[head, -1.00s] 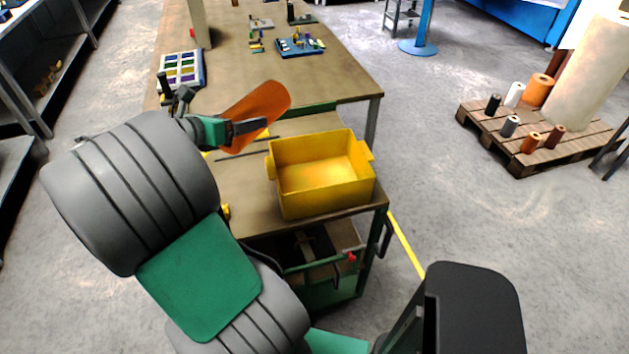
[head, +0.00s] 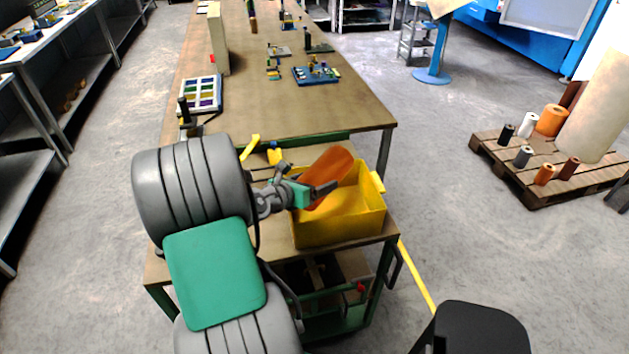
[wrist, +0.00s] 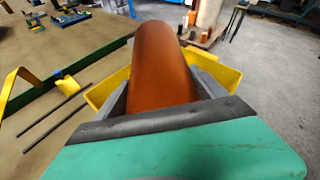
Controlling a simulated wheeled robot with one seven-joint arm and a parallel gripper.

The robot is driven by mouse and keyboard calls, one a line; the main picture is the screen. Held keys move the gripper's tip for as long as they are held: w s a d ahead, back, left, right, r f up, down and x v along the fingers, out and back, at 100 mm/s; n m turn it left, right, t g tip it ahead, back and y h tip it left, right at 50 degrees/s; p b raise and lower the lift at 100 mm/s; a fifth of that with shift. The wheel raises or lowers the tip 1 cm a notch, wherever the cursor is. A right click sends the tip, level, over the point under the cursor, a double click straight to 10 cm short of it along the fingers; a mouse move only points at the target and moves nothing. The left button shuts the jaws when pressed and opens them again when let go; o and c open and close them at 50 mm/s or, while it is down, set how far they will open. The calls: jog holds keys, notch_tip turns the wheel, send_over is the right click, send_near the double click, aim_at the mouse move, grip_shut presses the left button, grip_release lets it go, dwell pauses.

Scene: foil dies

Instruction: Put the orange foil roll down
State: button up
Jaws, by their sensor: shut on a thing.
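The orange foil roll (head: 332,172) is held in my gripper (head: 322,194), tilted, over the left part of the yellow bin (head: 343,234). In the wrist view the roll (wrist: 163,62) points away from me between the fingers of my gripper (wrist: 160,95), which are shut on it. The yellow bin (wrist: 222,72) shows on both sides of the roll there. The roll and gripper hide part of the bin's inside. I cannot tell whether the roll touches the bin.
The bin stands on a low cart (head: 235,262) beside a long workbench (head: 300,108). Two dark rods (wrist: 52,117) and a yellow part (wrist: 20,85) lie left of the bin. A pallet (head: 535,185) with several rolls stands on the floor at right.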

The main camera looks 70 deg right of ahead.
jog(key=shift+f, duration=0.3)
jog(key=shift+f, duration=0.25)
jog(key=o, duration=2)
jog(key=shift+o, duration=0.2)
